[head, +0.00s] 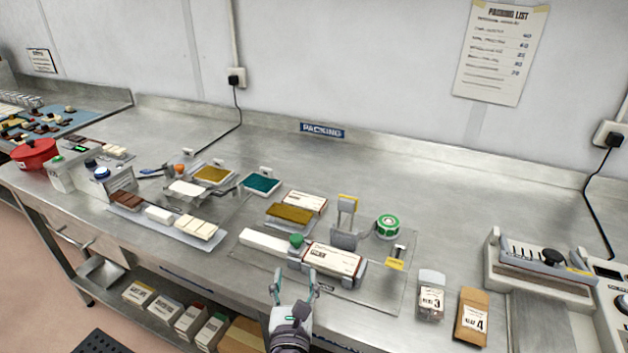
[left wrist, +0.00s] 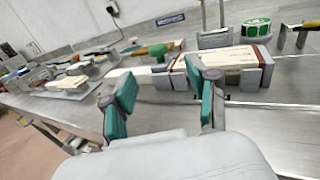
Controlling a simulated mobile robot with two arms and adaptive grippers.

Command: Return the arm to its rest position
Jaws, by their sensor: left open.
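My left gripper (head: 294,286) is open and empty at the front edge of the steel packing table (head: 400,205). Its two fingers with teal pads also show in the left wrist view (left wrist: 160,98). Just beyond the fingertips, a white labelled box (head: 332,258) lies in a grey holder, and it also shows in the left wrist view (left wrist: 228,62). The fingers look apart from the box. My right gripper is not in either view.
A green-knobbed tool (head: 296,241) and a green tape roll (head: 388,226) stand around the holder. Two packets (head: 431,298) (head: 472,314) lie to the right, beside a sealing machine (head: 545,262). Chocolate trays (head: 165,220) are at left. The table's back strip is clear.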

